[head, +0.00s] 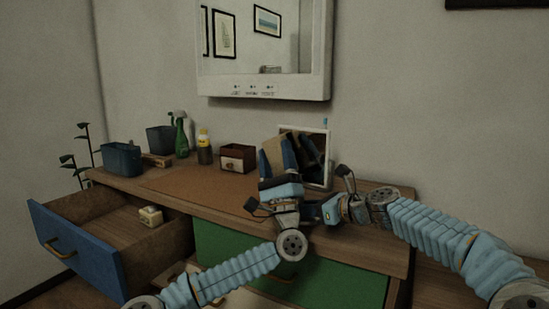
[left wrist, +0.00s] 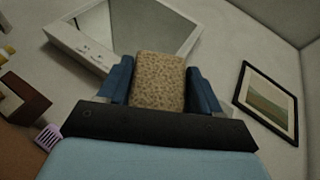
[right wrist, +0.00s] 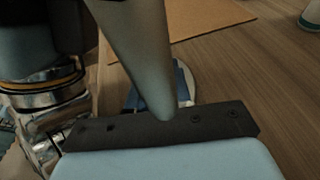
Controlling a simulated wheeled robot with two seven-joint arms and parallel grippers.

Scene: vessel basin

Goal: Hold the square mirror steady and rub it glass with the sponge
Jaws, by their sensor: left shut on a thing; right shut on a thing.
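The square mirror (head: 327,150) has a pale frame and stands upright, tilted, at the back right of the desk. Its glass shows dark reflections. My left gripper (head: 276,160) is raised in front of the glass, shut on the tan speckled sponge (left wrist: 160,80). The sponge also shows in the head view (head: 273,157); I cannot tell whether it touches the glass. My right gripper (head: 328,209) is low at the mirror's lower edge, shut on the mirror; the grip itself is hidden. In the right wrist view a grey tapering shape covers much of the fingers.
A dark box (head: 237,157), a bottle (head: 204,148), a green bottle (head: 182,137) and dark containers (head: 122,158) stand along the back left. A blue drawer (head: 75,246) is open at left with a small pale block (head: 151,215) inside. The brown mat (head: 195,184) is clear.

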